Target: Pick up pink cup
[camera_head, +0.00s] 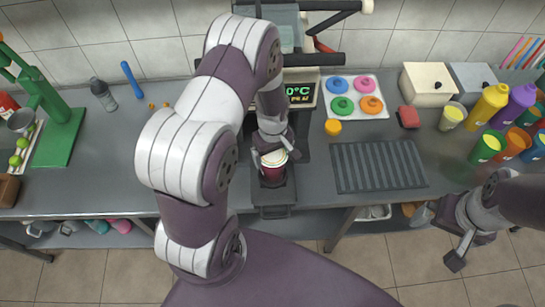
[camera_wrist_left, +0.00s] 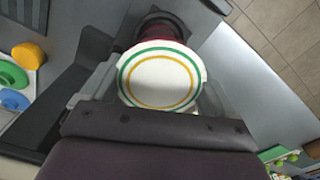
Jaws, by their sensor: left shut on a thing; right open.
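My left gripper (camera_head: 274,160) is shut on a round white piece with green and yellow rings (camera_wrist_left: 160,82), a finger on either side of it. The white piece sits directly above a dark red cup-like thing (camera_head: 272,173) at the black machine's base; I cannot tell whether the two are joined. The dark red thing also shows in the left wrist view (camera_wrist_left: 160,32), partly hidden behind the white piece. A pink cup-like thing (camera_head: 120,225) lies on the lower shelf at the left. My right gripper (camera_head: 441,238) is open and empty, in front of the counter at the right.
The machine with a green display (camera_head: 300,93) stands behind my left gripper. A tray of coloured lids (camera_head: 356,83), a dark ridged mat (camera_head: 380,167) and several bottles and cups are to the right. A green press (camera_head: 62,135) stands at left; the counter between is mostly clear.

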